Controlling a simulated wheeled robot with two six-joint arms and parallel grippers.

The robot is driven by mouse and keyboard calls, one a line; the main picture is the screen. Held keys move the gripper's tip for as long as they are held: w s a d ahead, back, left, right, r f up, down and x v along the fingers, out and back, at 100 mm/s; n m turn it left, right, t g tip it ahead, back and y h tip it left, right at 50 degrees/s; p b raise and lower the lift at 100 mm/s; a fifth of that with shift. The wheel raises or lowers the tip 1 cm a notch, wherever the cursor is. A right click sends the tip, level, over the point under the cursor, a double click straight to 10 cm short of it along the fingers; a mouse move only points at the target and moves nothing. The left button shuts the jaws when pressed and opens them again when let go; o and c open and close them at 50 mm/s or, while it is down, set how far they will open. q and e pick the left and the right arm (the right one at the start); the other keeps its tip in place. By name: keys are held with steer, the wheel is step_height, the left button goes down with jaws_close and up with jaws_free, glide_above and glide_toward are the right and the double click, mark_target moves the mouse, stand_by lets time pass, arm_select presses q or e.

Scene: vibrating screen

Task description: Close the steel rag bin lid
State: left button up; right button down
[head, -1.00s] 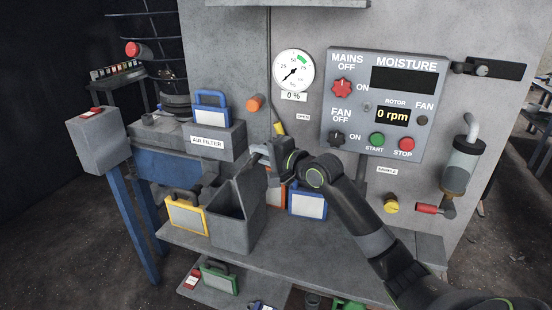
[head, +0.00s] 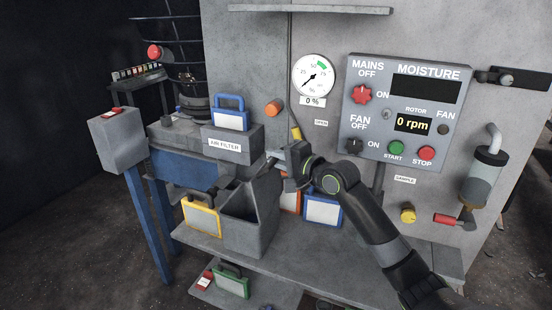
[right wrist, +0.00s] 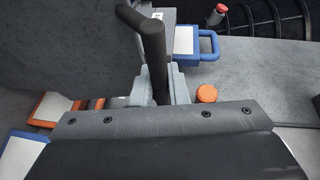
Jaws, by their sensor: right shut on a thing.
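The steel rag bin (head: 262,234) is a grey box with an open top on the shelf, left of my right arm. Its grey lid (head: 264,174) is raised at a slant, and the dark inside of the bin shows. My right gripper (head: 276,159) is at the upper end of the lid. In the right wrist view, the fingers of my right gripper (right wrist: 158,90) are shut on a dark bar (right wrist: 152,45), which appears to be part of the lid. My left gripper is not in view.
A yellow case (head: 203,218) stands left of the bin. The air filter box (head: 240,145) is behind the bin. The control panel (head: 405,110) is on the right.

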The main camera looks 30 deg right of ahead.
steer(key=shift+f, duration=0.15)
steer(key=c, duration=1.4)
jaws_free()
steer(key=shift+d, duration=0.1)
steer(key=shift+s, duration=0.1)
steer(key=v, duration=1.7)
steer(key=shift+p, duration=0.4)
